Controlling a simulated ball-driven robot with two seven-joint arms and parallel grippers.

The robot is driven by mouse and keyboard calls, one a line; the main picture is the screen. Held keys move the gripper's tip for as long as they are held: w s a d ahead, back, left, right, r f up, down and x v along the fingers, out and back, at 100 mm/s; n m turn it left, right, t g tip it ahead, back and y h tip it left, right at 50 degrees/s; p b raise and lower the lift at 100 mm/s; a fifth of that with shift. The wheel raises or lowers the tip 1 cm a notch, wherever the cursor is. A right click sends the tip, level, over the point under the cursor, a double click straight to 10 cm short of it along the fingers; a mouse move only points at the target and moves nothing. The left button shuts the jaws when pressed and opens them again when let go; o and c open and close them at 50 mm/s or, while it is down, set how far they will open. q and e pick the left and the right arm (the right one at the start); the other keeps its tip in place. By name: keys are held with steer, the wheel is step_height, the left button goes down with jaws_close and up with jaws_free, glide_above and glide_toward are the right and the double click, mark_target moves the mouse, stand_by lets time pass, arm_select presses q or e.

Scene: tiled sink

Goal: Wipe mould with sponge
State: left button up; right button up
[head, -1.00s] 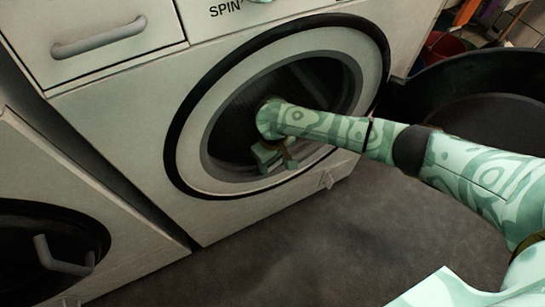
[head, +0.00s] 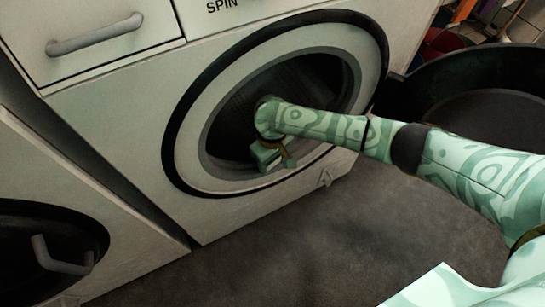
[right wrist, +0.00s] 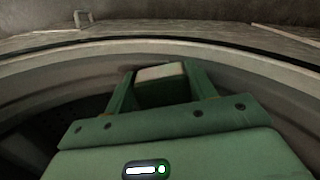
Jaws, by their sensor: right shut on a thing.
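A white front-loading washing machine (head: 110,130) stands ahead with its round opening uncovered; the drum inside (head: 310,85) is dark. My right gripper (head: 268,158) is at the lower part of this opening, close to the inner rim (head: 225,170). In the right wrist view its green fingers are closed on a pale, block-shaped sponge (right wrist: 160,72) that lies near the curved rim (right wrist: 255,85). I cannot tell whether the sponge touches the rim. No mould can be made out clearly. My left gripper is not in view.
A second machine with a dark round door (head: 60,235) and a handle stands at the left. A large black tub (head: 480,90) is at the right, with a red bucket (head: 440,45) behind it. The grey floor (head: 300,240) in front is clear.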

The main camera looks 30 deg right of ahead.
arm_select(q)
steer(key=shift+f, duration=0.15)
arm_select(e)
steer(key=shift+f, duration=0.45)
steer(key=shift+d, duration=0.15)
